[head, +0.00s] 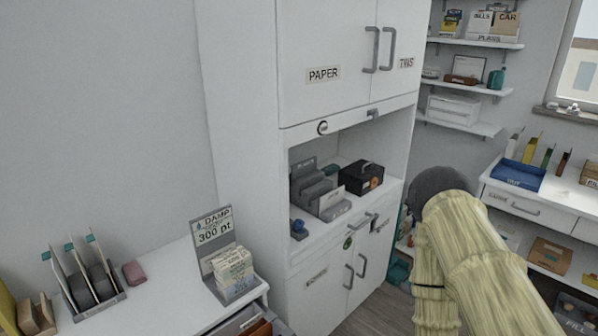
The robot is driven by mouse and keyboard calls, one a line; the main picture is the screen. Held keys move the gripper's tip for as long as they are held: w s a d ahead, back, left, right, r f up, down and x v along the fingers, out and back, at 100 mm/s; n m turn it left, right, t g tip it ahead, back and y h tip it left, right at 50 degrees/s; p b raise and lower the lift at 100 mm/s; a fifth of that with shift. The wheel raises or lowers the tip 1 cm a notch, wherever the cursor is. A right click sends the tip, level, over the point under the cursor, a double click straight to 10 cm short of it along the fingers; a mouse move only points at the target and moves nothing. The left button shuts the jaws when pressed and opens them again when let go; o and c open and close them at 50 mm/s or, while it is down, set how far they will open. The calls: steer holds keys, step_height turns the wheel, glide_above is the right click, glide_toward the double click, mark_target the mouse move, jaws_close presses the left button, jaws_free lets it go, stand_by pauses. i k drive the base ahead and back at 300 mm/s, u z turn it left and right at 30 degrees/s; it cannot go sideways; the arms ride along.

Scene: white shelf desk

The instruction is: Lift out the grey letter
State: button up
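A grey slotted holder (318,190) stands in the open niche of the tall white cabinet, with upright grey dividers or sheets in it. I cannot tell at this size which of these, if any, is the grey letter. My arm, in a pale yellow ribbed cover, rises from the lower right and ends in view at a dark grey rounded part, to the right of the niche. No gripper fingers show, so I cannot see whether my gripper is open or holds anything.
The cabinet (240,150) has closed doors above and below. A "300 pt" stand (214,250) and a slotted rack (95,300) occupy the left desk.

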mark_target(300, 169)
steer(key=z, duration=0.4)
steer(key=k, duration=0.9)
steer(key=z, duration=3.05)
steer(key=i, duration=0.1)
steer(key=u, duration=1.8)
steer(key=i, duration=1.6)
steer(key=u, duration=0.7)
steer(key=i, duration=1)
steer(key=u, duration=0.95)
